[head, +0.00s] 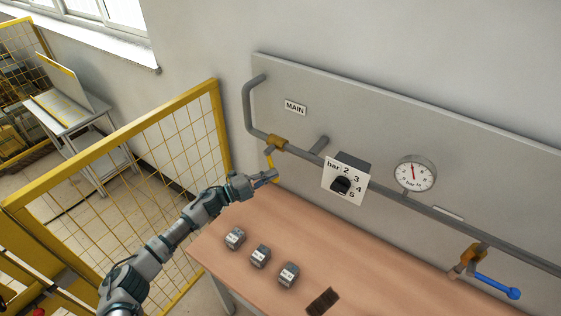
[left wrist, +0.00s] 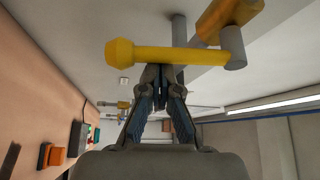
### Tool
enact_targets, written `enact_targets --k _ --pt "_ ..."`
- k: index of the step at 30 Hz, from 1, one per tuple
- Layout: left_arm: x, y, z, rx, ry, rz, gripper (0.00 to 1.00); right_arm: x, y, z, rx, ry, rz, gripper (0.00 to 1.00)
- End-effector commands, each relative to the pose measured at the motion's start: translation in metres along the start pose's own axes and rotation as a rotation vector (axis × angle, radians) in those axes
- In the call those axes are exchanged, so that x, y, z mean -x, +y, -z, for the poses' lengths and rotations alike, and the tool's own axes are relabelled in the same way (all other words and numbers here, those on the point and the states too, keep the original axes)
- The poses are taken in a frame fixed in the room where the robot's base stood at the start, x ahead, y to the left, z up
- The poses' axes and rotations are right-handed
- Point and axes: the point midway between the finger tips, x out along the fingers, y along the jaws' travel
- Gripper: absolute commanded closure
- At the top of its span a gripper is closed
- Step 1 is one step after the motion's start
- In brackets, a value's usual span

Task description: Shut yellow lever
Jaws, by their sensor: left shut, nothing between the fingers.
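The yellow lever (head: 269,160) hangs down from a brass valve (head: 277,142) on the grey pipe, under the MAIN label. My left gripper (head: 273,175) is shut and empty at the lever's lower part. In the left wrist view the lever (left wrist: 165,54) lies across the picture, just beyond the shut fingertips (left wrist: 160,72). The tips appear against or very close to it; I cannot tell if they touch. The valve body (left wrist: 222,18) shows at the upper right there. My right gripper is not in view.
A pressure dial (head: 347,180) and a round gauge (head: 415,174) sit along the pipe. A blue lever (head: 495,285) is at the lower right. Several small items, including a grey block (head: 260,256), lie on the wooden bench (head: 335,250). A yellow mesh fence (head: 180,145) stands left.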

Motion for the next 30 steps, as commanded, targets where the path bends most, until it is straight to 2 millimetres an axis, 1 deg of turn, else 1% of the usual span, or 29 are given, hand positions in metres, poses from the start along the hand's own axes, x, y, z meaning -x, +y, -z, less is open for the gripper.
enact_targets --k 6,13,23,30 --pt "0.006 -0.001 -0.010 -0.134 -0.002 -0.079 1.00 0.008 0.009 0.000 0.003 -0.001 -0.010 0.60" --pt "0.010 -0.001 -0.017 -0.225 -0.002 -0.131 1.00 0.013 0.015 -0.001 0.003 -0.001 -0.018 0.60" --pt "0.013 0.000 -0.021 -0.269 -0.004 -0.159 1.00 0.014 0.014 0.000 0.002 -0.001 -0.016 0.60" --pt "0.013 0.000 -0.021 -0.269 -0.005 -0.158 1.00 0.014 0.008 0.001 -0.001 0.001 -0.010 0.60"
